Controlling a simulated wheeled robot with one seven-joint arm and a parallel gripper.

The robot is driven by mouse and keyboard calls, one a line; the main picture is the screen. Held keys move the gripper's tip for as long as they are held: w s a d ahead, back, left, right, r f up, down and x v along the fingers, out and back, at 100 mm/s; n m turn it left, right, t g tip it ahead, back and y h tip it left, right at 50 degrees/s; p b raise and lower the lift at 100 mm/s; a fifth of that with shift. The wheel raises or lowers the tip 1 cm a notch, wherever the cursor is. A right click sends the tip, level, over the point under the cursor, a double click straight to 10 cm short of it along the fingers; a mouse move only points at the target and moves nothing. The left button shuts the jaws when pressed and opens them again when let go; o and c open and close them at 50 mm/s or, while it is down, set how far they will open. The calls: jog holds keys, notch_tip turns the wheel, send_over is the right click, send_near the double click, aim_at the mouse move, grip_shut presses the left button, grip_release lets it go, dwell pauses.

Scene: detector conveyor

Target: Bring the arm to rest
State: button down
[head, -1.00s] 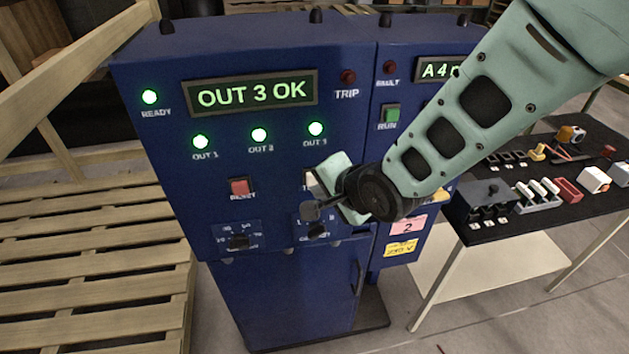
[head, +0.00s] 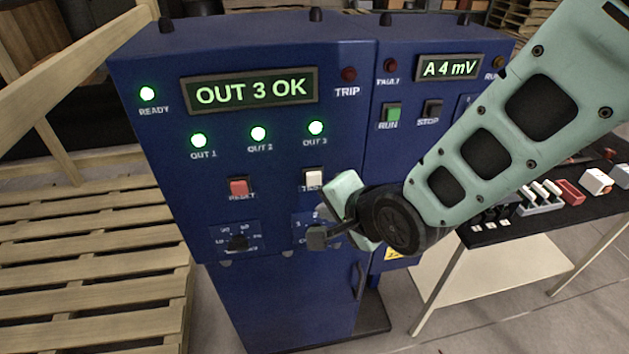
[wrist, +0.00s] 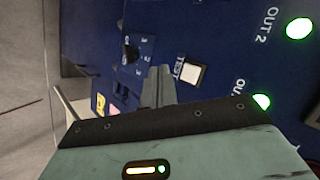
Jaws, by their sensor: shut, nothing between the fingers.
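My gripper (head: 318,238) is shut and empty in front of the blue cabinet (head: 290,290), just below the white TEST button (head: 314,178). It covers part of the right-hand knob's scale. In the wrist view my gripper's fingers (wrist: 158,84) are together, with the TEST button (wrist: 192,74) and a dark knob (wrist: 130,54) beyond them. I cannot tell the exact gap to the panel. The left display (head: 250,91) reads "OUT 3 OK".
A second display (head: 449,68) reads "A 4 mV". A red RESET button (head: 239,187) and a left knob (head: 238,243) are on the panel. Wooden pallets (head: 90,250) stand at the left. A black-topped table (head: 530,222) with small parts stands at the right.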

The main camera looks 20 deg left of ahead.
jog(key=shift+d, duration=0.1)
dwell(0.6)
jog(key=s+d+n+g+h+b, duration=0.2)
jog(key=s+d+n, duration=0.4)
jog(key=d, duration=0.7)
jog(key=s+d+n+g+h+b, duration=0.3)
jog(key=s+d+n+h+b, duration=0.2)
jog(key=s+d, duration=0.4)
jog(key=d+n, duration=0.1)
jog(key=d, duration=0.3)
jog(key=shift+s+d+f+g, duration=0.15)
jog(key=shift+s+f+g, duration=0.1)
jog(key=shift+s+g, duration=0.05)
